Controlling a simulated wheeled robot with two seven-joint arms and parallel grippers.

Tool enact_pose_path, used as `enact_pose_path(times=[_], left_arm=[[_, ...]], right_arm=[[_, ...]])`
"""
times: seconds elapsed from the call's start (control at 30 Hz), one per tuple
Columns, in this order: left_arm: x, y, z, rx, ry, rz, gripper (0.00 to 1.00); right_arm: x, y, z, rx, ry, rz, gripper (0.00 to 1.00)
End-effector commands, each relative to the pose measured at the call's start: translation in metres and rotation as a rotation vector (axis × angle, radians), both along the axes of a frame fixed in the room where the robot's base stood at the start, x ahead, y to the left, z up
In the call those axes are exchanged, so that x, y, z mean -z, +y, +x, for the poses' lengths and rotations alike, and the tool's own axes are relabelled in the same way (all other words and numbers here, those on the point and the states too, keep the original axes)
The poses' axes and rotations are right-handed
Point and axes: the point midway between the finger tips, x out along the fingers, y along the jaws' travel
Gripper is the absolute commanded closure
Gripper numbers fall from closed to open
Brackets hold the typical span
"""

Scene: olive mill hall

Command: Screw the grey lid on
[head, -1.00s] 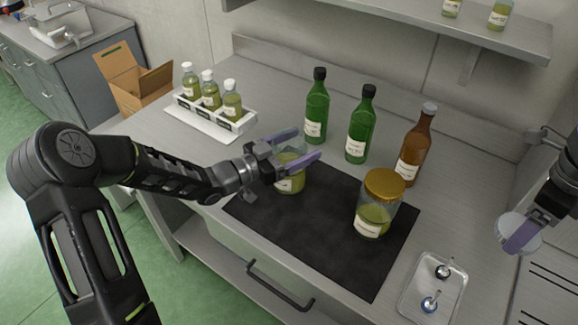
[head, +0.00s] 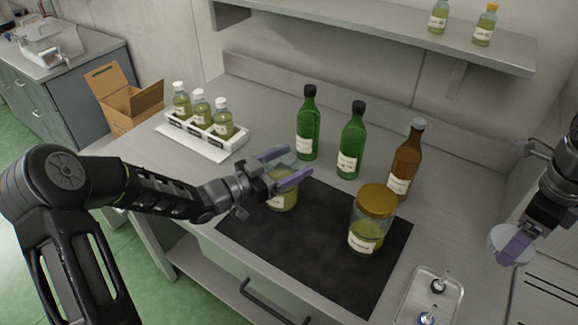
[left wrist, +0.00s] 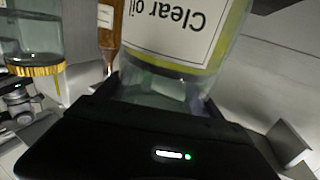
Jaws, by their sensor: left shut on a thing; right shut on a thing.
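A glass jar (head: 284,200) of greenish oil stands upright at the back left of the black mat (head: 300,250). Its top shows no lid, though the fingers partly cover it. My left gripper (head: 284,166) is shut on this jar near its upper part. In the left wrist view the jar's label (left wrist: 165,30) reads "Clear oil", upside down. My right gripper (head: 517,246) is at the right edge, shut on the pale grey round lid (head: 498,240). The lid is held in the air, well to the right of the jar.
A jar with a gold lid (head: 374,202) stands on the mat's right part. Behind are two green bottles (head: 352,145) and a brown bottle (head: 405,165). A white rack (head: 205,135) holds small bottles. A metal tray (head: 412,305) lies front right. A shelf (head: 390,35) hangs above.

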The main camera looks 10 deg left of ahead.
Motion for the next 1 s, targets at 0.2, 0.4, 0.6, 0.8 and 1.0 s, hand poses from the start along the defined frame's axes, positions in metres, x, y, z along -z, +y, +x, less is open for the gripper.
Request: enact_pose_path(times=[0.2,0.4,0.6,0.8,1.0], left_arm=[[-0.01,-0.001,0.0,0.002,-0.006,-0.001,0.96],[-0.022,-0.001,0.0,0.003,-0.007,-0.001,0.96],[-0.039,-0.001,0.0,0.002,-0.008,0.001,0.96],[-0.058,-0.001,0.0,0.001,-0.008,0.0,0.96],[-0.075,-0.001,0.0,0.002,-0.006,-0.001,0.96]], right_arm=[[0.001,0.0,0.0,0.0,0.0,0.0,0.63],[0.003,0.0,0.0,0.0,0.0,0.0,0.63],[0.005,0.0,0.0,0.0,0.0,0.0,0.63],[0.007,0.0,0.0,0.0,0.0,0.0,0.63],[0.009,0.0,0.0,0.0,0.0,0.0,0.63]])
